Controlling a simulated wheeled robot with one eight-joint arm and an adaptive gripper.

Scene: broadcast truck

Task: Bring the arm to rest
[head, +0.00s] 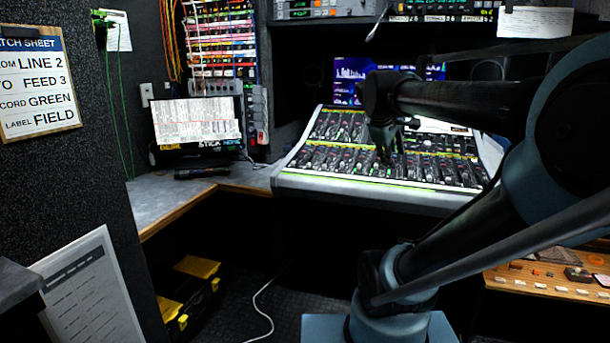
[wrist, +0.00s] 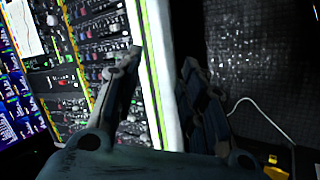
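My arm (head: 455,103) reaches from the right over the mixing console (head: 385,178), and its dark upper links hide part of the screens behind. My gripper (head: 385,155) hangs down at the arm's end, over the console's fader area in the head view. In the wrist view, the gripper's two fingers (wrist: 160,62) stand apart with nothing between them. The console's pale front edge (wrist: 164,85) shows behind the gap. I cannot tell how high the fingertips are above the console.
A grey wood-edged counter (head: 165,205) with a monitor (head: 197,120) stands left of the console. A black and yellow case (head: 190,290) and a white cable (head: 265,305) lie on the floor. A patch sheet (head: 38,83) hangs far left. A wooden shelf (head: 545,282) is at lower right.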

